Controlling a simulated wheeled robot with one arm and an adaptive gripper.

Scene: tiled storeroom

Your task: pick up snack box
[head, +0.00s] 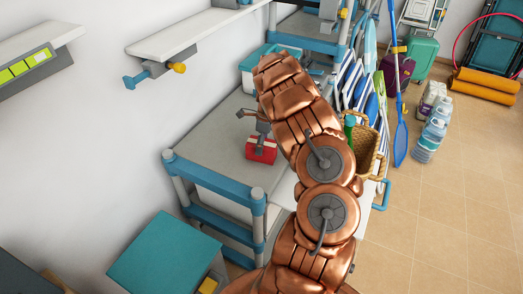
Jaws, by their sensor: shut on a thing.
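The snack box is most likely the small red box (261,150) on the grey top of the blue-framed shelf unit (212,108). My gripper (259,134) reaches down from the end of my copper-coloured arm and is shut on the red box at its upper side. The box looks upright and at or very near the shelf top; I cannot tell whether it is lifted. The fingertips are small in this view and partly blend with the box. Part of the shelf top to the right is hidden behind my arm.
A teal-and-white bin (253,80) stands behind the box. A wicker basket (367,150) and folded blue-white chairs (352,88) are right of my arm. A wall shelf (190,32) juts out above left. A teal box (166,258) stands in front.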

